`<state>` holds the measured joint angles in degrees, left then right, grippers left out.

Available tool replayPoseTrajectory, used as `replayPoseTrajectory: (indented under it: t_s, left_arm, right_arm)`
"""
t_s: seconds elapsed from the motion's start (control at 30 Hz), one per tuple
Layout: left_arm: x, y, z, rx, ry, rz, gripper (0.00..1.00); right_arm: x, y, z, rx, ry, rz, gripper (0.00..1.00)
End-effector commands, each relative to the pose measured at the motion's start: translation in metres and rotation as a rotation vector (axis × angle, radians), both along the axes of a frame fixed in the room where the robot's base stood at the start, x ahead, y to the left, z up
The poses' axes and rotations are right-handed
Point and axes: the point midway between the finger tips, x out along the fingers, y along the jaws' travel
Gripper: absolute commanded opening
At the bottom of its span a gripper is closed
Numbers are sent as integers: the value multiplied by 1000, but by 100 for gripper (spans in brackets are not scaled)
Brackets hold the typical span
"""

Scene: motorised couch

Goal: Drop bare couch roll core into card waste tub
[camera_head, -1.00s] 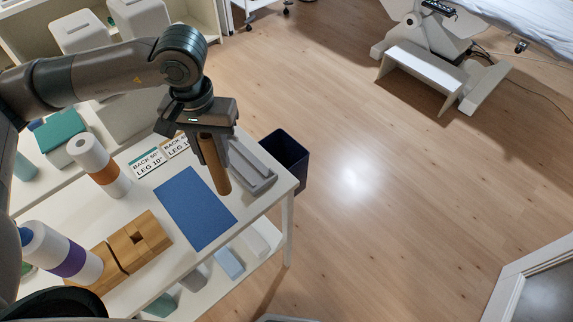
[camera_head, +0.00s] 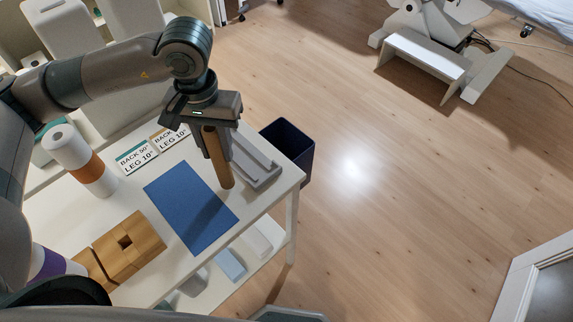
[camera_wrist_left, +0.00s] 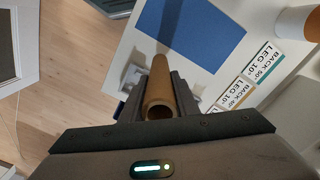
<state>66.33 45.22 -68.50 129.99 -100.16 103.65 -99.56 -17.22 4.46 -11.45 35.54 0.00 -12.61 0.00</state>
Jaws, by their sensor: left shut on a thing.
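My left gripper (camera_head: 207,122) points down over the white table and is shut on the bare brown couch roll core (camera_head: 219,160). The core hangs nearly upright, between the blue mat and a grey tray. The left wrist view shows the hollow end of the core (camera_wrist_left: 161,100) between the fingers. Whether its lower end touches the table I cannot tell. A dark navy tub (camera_head: 290,146), likely the card waste tub, stands on the floor just beyond the table's right edge. My right gripper is not in view.
The blue mat (camera_head: 186,205) lies on the table, with the grey tray (camera_head: 258,168) near the right edge. A white roll with an orange band (camera_head: 80,160), wooden blocks (camera_head: 128,245) and label cards (camera_head: 148,156) are to the left. Open wooden floor (camera_head: 400,200) lies right.

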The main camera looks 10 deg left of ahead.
Motion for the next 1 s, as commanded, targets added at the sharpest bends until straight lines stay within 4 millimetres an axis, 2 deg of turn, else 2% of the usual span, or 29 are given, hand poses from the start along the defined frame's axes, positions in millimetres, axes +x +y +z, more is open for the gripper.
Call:
replayPoseTrajectory:
  t_s: [0.3, 0.33, 0.5, 0.53, 1.0]
  left_arm:
    - [0, 0, -1, 0, 0, 0, 6]
    - [0, 0, -1, 0, 0, 0, 6]
    - [2, -2, 5, -1, -1, 8, 6]
    - [2, -3, 7, -1, -1, 12, 6]
    - [26, -28, 79, 0, -6, 182, 6]
  right_arm:
    - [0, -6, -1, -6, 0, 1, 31]
    - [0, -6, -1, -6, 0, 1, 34]
    - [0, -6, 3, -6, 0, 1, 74]
    - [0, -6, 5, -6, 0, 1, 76]
    - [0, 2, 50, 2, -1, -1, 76]
